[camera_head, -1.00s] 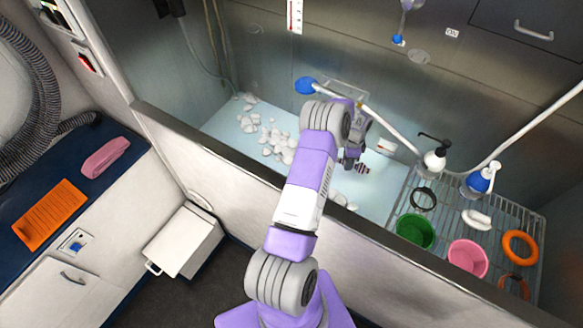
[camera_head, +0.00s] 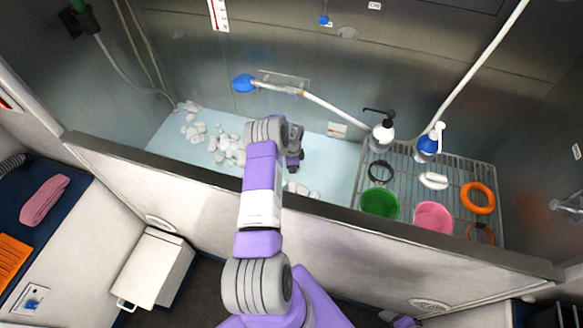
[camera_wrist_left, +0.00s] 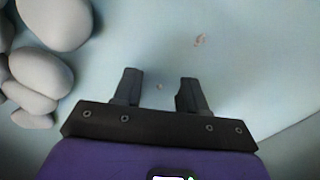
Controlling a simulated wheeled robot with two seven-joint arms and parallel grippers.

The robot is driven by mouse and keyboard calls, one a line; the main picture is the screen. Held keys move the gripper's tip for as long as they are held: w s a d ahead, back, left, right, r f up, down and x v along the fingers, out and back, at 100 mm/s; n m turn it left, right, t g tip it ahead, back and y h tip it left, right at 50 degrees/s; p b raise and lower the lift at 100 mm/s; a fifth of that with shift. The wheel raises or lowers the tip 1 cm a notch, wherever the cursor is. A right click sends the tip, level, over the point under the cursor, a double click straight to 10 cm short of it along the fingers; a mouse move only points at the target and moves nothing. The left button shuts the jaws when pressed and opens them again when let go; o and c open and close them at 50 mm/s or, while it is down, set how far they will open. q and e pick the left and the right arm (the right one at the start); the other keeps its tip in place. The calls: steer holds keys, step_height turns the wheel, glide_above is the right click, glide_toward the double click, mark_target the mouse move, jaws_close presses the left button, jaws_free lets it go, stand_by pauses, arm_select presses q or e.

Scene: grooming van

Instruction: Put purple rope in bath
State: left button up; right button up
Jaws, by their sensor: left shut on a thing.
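The bath (camera_head: 325,165) is a pale blue basin behind a dark-edged wall, with several white pebbles (camera_head: 230,150) on its floor. My left gripper (camera_head: 293,165) reaches over the wall and is low above the bath floor, right of the main pebble group. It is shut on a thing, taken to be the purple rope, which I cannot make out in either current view. In the left wrist view its fingers (camera_wrist_left: 160,92) point at the pale floor, with grey pebbles (camera_wrist_left: 40,70) to the left. A tiny reddish mark (camera_wrist_left: 200,40) shows beyond the fingers.
A wire rack (camera_head: 400,170) right of the bath holds a green bowl (camera_head: 380,203), a pink bowl (camera_head: 433,217), an orange ring (camera_head: 478,197), a black ring (camera_head: 380,171) and pump bottles (camera_head: 383,132). The wall's dark top edge (camera_head: 330,212) runs under my arm.

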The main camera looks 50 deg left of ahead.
arm_select(q)
steer(key=shift+f, duration=0.15)
steer(key=o, duration=1.1)
step_height(320, 180, up, 12)
steer(key=p, duration=0.2)
steer(key=shift+a, duration=0.1)
